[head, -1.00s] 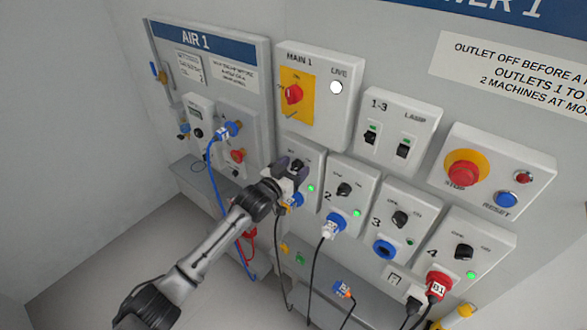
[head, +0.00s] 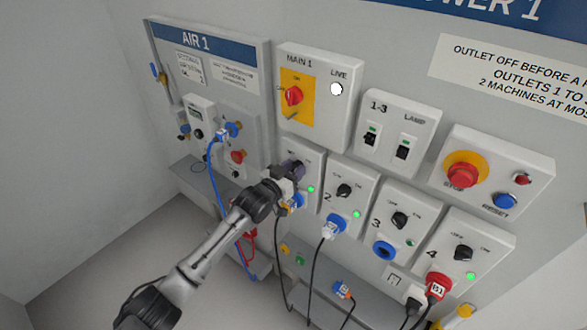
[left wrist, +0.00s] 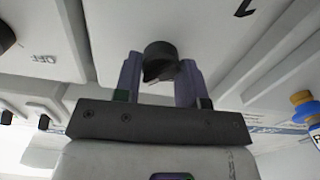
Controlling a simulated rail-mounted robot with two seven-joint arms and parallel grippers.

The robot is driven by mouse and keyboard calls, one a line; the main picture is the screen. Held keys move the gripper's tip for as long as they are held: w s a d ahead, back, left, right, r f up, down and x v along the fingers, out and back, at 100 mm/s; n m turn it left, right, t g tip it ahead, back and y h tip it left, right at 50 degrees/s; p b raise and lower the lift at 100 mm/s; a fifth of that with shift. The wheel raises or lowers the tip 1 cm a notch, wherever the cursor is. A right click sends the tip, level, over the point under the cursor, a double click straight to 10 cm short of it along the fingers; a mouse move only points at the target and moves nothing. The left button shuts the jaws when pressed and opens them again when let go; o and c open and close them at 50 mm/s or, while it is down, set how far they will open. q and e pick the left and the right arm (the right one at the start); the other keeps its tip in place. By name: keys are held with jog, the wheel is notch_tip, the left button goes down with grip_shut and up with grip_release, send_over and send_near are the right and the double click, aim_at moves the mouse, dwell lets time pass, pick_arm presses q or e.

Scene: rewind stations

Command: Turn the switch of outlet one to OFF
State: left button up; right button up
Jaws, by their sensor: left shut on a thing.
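Outlet one (head: 313,168) is the leftmost white outlet box in the lower row, with its green lamp (head: 310,189) lit. A blue plug (head: 297,201) sits in its socket, partly behind my gripper. Which way the knob points cannot be read. My right gripper is not in view.
Outlets two (head: 345,191), three (head: 400,219) and four (head: 464,253) stand to the right. The red main switch (head: 293,96) is above. The blue air hose (head: 217,180) hangs left of my arm, and black cables hang below the outlets.

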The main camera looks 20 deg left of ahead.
pick_arm(q)
jog(key=shift+r+n+p, duration=0.1)
jog(key=shift+n+p, duration=0.5)
jog(key=shift+n, duration=0.5)
jog(key=n+p, duration=0.1)
jog(key=n, duration=0.2)
jog(key=shift+a+n, duration=0.1)
jog(key=shift+n, duration=0.2)
jog(key=n, duration=0.6)
jog(key=shift+f, duration=0.2)
jog(key=n+p, duration=0.1)
jog(key=n, duration=0.2)
jog(key=shift+f+n, duration=0.1)
jog(key=shift+n, duration=1.1)
jog(key=o, duration=0.9)
jog(key=shift+a, duration=0.1)
